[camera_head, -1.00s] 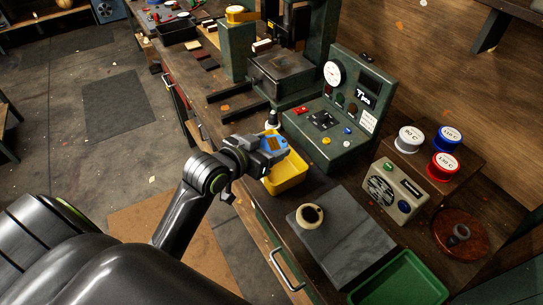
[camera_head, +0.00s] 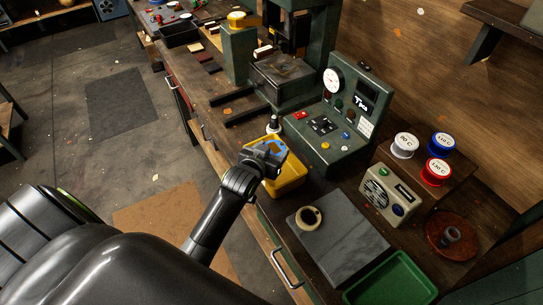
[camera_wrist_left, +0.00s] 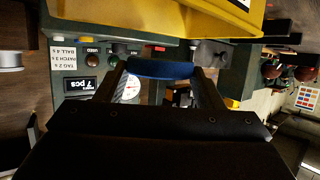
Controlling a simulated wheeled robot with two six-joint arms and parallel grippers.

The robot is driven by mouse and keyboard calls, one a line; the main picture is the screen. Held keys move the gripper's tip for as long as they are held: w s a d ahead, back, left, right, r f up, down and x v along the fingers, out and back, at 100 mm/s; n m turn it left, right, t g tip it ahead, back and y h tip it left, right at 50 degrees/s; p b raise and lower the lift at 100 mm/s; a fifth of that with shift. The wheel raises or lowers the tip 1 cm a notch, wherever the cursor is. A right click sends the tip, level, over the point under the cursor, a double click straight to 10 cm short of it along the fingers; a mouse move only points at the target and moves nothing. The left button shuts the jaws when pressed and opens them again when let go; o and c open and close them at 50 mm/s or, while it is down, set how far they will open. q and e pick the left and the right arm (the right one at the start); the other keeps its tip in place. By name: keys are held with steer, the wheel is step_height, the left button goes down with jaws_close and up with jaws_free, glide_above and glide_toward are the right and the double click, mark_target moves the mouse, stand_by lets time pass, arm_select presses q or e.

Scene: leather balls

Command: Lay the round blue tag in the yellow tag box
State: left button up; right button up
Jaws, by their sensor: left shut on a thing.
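My left gripper (camera_head: 272,152) is shut on the round blue tag (camera_head: 279,147) over the yellow tag box (camera_head: 288,186). In the left wrist view the tag (camera_wrist_left: 160,69) shows as a thin blue edge, seen nearly side on between the two fingertips. The yellow box (camera_wrist_left: 215,22) fills the top of that view, apart from the tag. In the head view the gripper and tag hide the box's far-left part. My right gripper is not in view.
A green control panel (camera_head: 330,150) stands close behind the box. A small dark-based bottle (camera_head: 273,125) stands at its far corner.

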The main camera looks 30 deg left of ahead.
arm_select(q)
step_height(320, 180, down, 2)
steer(key=shift+f, duration=0.35)
steer(key=shift+f, duration=0.65)
steer(key=o, duration=1)
steer(key=shift+c, duration=0.2)
